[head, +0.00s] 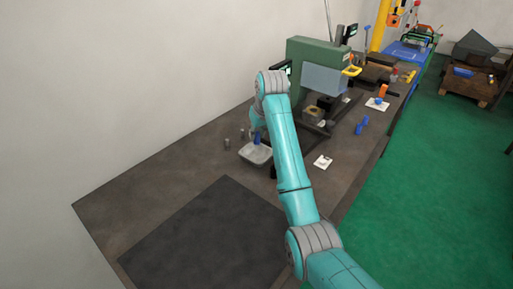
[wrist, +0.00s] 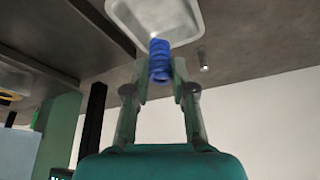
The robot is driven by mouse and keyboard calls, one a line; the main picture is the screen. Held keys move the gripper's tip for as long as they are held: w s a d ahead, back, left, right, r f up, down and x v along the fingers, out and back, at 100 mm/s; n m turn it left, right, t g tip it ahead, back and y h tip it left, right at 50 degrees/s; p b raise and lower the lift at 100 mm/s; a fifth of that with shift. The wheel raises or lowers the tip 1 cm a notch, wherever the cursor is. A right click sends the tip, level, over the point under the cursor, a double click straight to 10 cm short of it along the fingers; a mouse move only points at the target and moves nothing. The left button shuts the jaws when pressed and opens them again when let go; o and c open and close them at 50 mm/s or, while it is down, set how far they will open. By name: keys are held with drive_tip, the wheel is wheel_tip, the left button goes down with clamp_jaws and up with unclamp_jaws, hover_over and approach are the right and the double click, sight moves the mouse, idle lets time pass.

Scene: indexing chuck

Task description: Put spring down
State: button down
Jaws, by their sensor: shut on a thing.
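A blue spring (wrist: 160,62) is held between the fingertips of my gripper (wrist: 158,75) in the wrist view. In the head view the blue spring (head: 257,138) shows above a pale shallow tray (head: 263,158), partly hidden by my arm. In the wrist view the spring overlaps the rim of the tray (wrist: 190,34). I cannot tell whether it touches the tray. My gripper is shut on the spring.
Small grey cylinders (head: 227,143) stand left of the tray. A green press-like machine (head: 312,52) stands behind, with a dark fixture. White cards (head: 323,161) and blue parts (head: 361,125) lie to the right. A dark mat (head: 205,235) lies clear in front.

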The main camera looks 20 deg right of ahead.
drive_tip(key=shift+f, duration=3.2)
drive_tip(key=shift+f, duration=0.1)
drive_tip(key=c, duration=1)
unclamp_jaws()
drive_tip(key=shift+o, duration=0.2)
drive_tip(key=v, duration=1.2)
